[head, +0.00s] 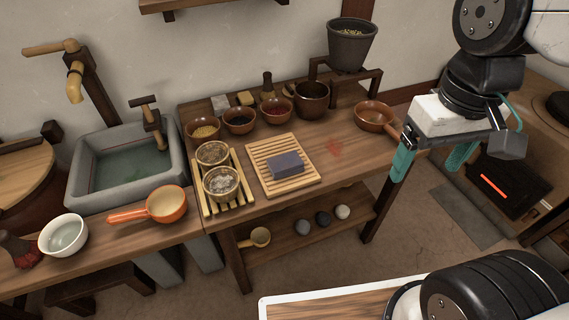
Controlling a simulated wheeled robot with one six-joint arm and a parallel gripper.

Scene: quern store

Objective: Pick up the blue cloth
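A dark blue-grey rectangular folded block, which looks like the blue cloth (285,164), lies flat on a slatted wooden board (268,184). The board rests on the wooden table, near its middle. My gripper (430,170) hangs at the right end of the table, to the right of the cloth and well apart from it. Its two teal fingers are spread wide, with nothing visible between them. The cloth is in full view.
Two small bowls on a slatted rack (209,208) stand left of the board. Several small bowls line the back, with a dark bucket (352,44) on a raised stand. A handled brown pan (376,118) sits between board and gripper. A stone sink (130,165) is left.

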